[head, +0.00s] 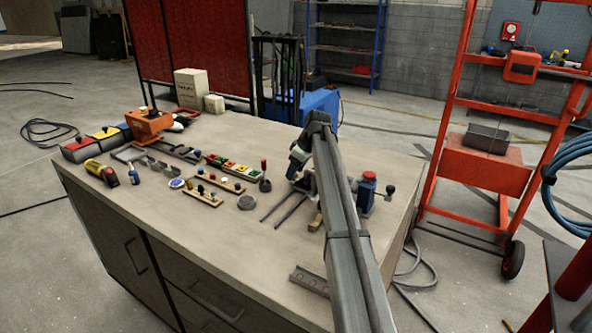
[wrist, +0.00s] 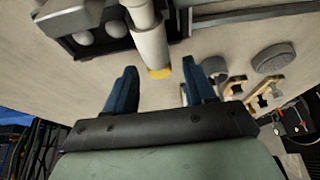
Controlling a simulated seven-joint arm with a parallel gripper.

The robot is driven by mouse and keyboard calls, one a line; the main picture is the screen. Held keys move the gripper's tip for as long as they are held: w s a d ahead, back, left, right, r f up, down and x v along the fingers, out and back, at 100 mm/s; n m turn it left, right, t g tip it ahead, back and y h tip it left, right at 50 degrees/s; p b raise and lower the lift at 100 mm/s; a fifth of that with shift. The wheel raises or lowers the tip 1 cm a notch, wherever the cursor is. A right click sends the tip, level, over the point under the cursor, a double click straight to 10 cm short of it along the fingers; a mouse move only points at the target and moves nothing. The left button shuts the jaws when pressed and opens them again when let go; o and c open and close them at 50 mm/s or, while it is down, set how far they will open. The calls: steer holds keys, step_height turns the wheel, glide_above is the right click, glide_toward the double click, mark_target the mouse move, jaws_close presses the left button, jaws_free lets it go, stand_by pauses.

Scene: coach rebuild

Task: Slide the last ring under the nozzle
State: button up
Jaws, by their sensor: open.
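In the wrist view my gripper (wrist: 157,72) is open, its two blue fingers apart with nothing clasped. A pale upright cylinder with a yellow end, which looks like the nozzle (wrist: 150,45), shows just beyond the gap between the fingertips. I cannot tell whether a finger touches it. In the head view my gripper (head: 296,170) is low over the right part of the workbench, its fingers hidden. I cannot pick out the last ring with certainty.
A dark tray with pale balls (wrist: 85,38) lies beside the cylinder. A grey disc (wrist: 273,58) and wooden racks (wrist: 262,92) stand to the right. In the head view, dark rails (head: 287,208) and a red-topped blue device (head: 367,188) flank my arm. The workbench front (head: 215,235) is clear.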

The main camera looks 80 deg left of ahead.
steer(key=v, duration=1.3)
steer(key=shift+r, duration=0.35)
steer(key=shift+w+d, duration=0.1)
steer(key=shift+w, duration=0.05)
